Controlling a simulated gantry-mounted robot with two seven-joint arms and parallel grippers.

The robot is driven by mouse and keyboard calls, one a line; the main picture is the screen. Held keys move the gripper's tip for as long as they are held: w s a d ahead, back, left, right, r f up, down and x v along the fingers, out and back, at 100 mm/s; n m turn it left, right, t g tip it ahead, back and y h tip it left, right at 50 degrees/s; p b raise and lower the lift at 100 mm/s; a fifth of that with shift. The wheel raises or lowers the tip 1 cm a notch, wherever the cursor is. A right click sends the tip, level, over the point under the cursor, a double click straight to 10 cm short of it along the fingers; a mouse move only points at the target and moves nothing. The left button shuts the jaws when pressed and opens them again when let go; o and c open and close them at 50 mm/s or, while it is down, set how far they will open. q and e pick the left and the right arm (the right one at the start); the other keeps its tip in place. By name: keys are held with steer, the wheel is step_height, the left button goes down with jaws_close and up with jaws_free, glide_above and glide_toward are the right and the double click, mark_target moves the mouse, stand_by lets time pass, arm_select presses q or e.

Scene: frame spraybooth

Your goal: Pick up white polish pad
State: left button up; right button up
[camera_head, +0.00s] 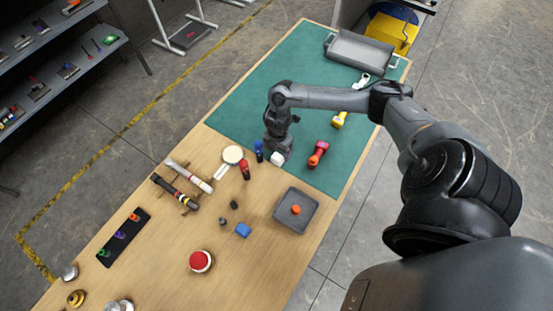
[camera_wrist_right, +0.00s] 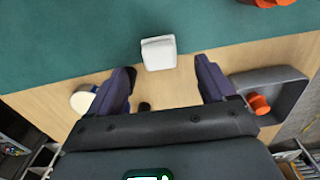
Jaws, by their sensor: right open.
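A white block-shaped pad (camera_wrist_right: 159,52) lies at the edge of the green mat in the right wrist view, ahead of the gap between my fingertips. In the head view the white pad (camera_head: 277,158) shows just below my right gripper (camera_head: 279,150), partly hidden by it. In the right wrist view my right gripper (camera_wrist_right: 166,70) is open, its two dark fingers apart with nothing between them. I cannot tell its exact height over the pad. My left gripper is not in view.
A blue bottle (camera_head: 259,151) and a red-topped item (camera_head: 244,169) stand close to the left. A red and orange tool (camera_head: 318,153) lies to the right on the green mat (camera_head: 240,110).

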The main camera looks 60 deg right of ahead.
mark_target(277, 157)
steer(key=shift+a+f, duration=0.1)
steer(key=shift+f, duration=2.75)
steer(key=c, duration=1.1)
steer(key=shift+c, duration=0.2)
steer(key=shift+r, duration=0.1)
steer(key=shift+r, duration=0.85)
step_height(277, 157, up, 2)
steer(key=shift+r, duration=0.15)
steer(key=s+d+r, duration=0.6)
steer(key=s+d, duration=0.2)
steer(key=shift+d+r+b, duration=0.2)
steer(key=shift+r+b, duration=0.2)
steer(key=shift+b, duration=0.05)
